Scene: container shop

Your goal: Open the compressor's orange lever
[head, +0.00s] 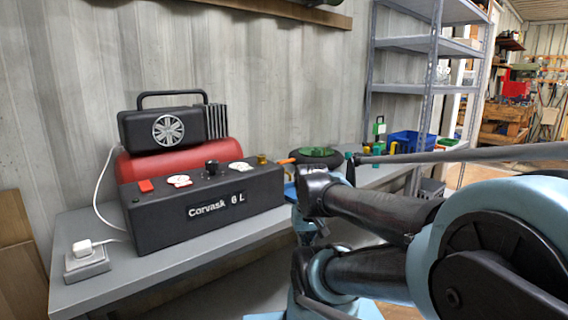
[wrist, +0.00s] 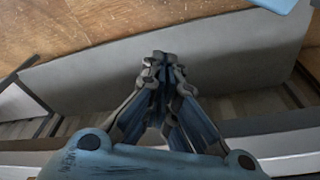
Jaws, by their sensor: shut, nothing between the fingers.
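The compressor (head: 208,215) stands on the grey bench in the head view, a black box with a red tank and a black motor behind it. Its orange lever (head: 284,161) sticks out at the right end, beside a brass fitting (head: 262,159). My gripper (wrist: 160,62) is shut and empty in the wrist view, its fingertips together over a grey surface. The lever does not show in the wrist view. In the head view my arm fills the lower right, and I cannot clearly make out the fingers, so their distance from the lever is unclear.
The grey bench (head: 92,275) runs along the wall. A white plug on a grey socket box (head: 87,262) sits at its left end. A black ring-shaped item with green (head: 318,155) lies just beyond the lever. A blue bin (head: 411,142) and metal shelving (head: 435,88) stand farther right.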

